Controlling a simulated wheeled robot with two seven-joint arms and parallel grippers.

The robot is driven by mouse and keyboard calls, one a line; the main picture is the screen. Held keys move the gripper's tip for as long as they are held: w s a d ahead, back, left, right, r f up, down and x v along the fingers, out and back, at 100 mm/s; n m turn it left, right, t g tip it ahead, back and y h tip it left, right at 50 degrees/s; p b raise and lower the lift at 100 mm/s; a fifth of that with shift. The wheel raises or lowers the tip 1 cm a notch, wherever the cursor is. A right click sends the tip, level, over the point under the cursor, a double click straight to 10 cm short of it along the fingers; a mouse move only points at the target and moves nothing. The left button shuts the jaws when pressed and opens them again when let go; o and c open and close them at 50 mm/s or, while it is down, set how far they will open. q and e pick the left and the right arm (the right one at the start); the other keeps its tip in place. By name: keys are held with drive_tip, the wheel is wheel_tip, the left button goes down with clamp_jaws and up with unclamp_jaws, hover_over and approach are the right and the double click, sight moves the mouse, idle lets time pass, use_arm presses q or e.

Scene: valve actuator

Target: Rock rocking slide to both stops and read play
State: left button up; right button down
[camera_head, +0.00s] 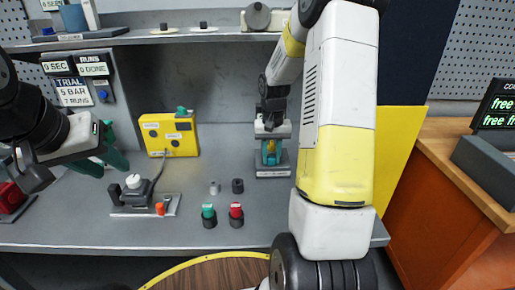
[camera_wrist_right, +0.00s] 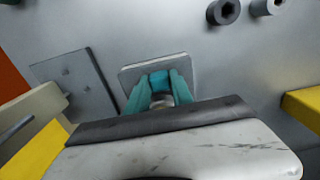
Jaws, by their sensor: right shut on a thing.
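My arm and wrist partly hide the contact. My left gripper (camera_head: 70,155) hangs at the left, away from the slide.
A yellow box (camera_head: 170,135) stands at the back. A grey plate (camera_wrist_right: 72,85) lies beside the stand.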

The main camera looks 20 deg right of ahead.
drive_tip(key=shift+s+d, duration=0.15)
drive_tip(key=shift+d, duration=0.75)
idle(1.4)
drive_tip(key=shift+a, duration=0.6)
idle(0.9)
drive_tip(key=c, duration=1)
unclamp_jaws()
drive_tip(key=shift+c, duration=0.2)
drive_tip(key=shift+r, duration=0.15)
wheel_tip(320, 180, up, 8)
drive_tip(key=shift+f, duration=0.1)
drive_tip(key=s+a+r+n+t, duration=0.1)
drive_tip(key=s+a+r+t, duration=0.1)
drive_tip(key=s+a+r, duration=0.2)
drive_tip(key=s+a+r+n+t+y, duration=0.1)
drive_tip(key=s+a+r, duration=0.3)
drive_tip(key=s, duration=0.6)
drive_tip(key=s+a+r+n+t+y, duration=0.1)
drive_tip(key=s+a+r+t, duration=0.2)
drive_tip(key=s, duration=0.4)
drive_tip(key=shift+a+r+n, duration=0.3)
drive_tip(key=shift+a+r, duration=0.2)
drive_tip(key=shift+r, duration=0.4)
